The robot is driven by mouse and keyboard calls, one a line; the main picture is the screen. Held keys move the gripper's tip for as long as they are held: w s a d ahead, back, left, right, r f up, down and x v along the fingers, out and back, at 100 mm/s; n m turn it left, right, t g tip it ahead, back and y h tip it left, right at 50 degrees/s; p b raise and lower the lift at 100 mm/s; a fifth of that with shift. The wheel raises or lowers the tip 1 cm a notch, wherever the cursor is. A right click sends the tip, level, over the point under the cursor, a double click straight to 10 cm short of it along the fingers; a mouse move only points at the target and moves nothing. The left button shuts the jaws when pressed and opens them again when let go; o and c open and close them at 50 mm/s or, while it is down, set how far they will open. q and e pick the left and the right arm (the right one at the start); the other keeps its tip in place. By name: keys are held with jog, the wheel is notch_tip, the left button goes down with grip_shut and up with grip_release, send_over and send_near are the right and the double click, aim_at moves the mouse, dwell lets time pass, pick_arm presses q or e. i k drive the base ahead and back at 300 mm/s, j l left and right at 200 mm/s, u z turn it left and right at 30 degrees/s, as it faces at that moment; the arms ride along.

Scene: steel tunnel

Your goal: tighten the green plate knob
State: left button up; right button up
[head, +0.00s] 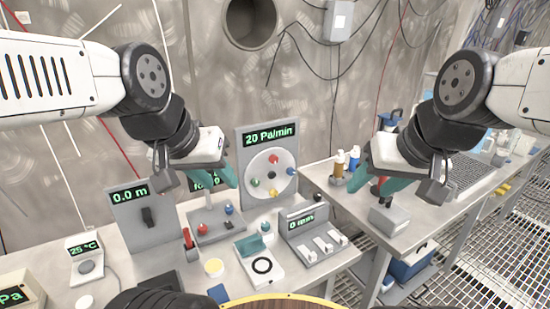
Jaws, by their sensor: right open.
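The green plate knob (255,182) sits on the left side of a round white plate (262,168) on an upright grey panel that reads "20 Pa/min". Red (273,159), blue (291,171) and yellow (273,192) knobs sit around the same plate. My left gripper (197,182) is open and empty, with teal fingers wide apart. It hangs left of the panel, apart from the green knob in the picture, and partly hides a smaller display behind it. My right gripper (377,190) is open, right of the panel, above a grey box (388,218).
A "0.0 m" panel (145,213) stands left and a switch box (313,238) stands in front of the plate panel. A red-and-blue knob box (216,225) lies below my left gripper. Small bottles (346,161) stand on the right bench. Wires hang on the wall.

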aim_at(256, 182)
jog(key=k+j, duration=0.7)
jog(key=j, duration=0.25)
jog(key=z, duration=0.05)
